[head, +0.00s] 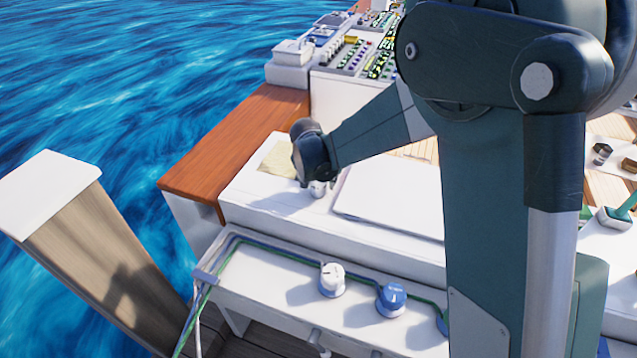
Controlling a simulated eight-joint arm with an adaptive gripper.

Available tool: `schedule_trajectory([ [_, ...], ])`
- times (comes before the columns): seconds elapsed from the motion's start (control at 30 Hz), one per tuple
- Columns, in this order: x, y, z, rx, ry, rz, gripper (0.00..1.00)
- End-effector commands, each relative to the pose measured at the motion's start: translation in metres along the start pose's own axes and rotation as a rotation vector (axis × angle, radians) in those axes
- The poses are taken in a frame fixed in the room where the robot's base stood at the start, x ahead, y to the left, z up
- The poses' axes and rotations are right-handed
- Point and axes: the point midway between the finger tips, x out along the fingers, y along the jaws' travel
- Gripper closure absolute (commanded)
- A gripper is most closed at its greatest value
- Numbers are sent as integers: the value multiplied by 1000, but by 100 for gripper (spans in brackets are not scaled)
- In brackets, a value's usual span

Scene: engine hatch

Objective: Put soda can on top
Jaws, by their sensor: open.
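My gripper (318,188) points down over the white top of the engine hatch (265,190), near its left end. It is small in the head view and partly hidden by my wrist; its jaws are open. I cannot make out a soda can for certain. A small pale shape shows at the fingertips, but I cannot tell whether it is part of the gripper or a separate thing. A raised white panel (390,200) lies to the right of the gripper, partly behind my arm.
A yellowish cloth-like patch (279,160) lies behind my wrist. A white knob (332,280) and a blue knob (391,299) sit on the lower front ledge with cables. A brown wooden top (235,140) and control panels (365,50) are farther back. A tilted post (90,250) stands left.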

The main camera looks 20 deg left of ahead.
Motion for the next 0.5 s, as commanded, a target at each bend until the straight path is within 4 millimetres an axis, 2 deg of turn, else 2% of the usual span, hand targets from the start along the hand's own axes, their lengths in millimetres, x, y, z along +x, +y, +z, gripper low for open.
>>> schedule_trajectory([
  [0.5, -70, 0, -1, -1, 0, 0, 48],
])
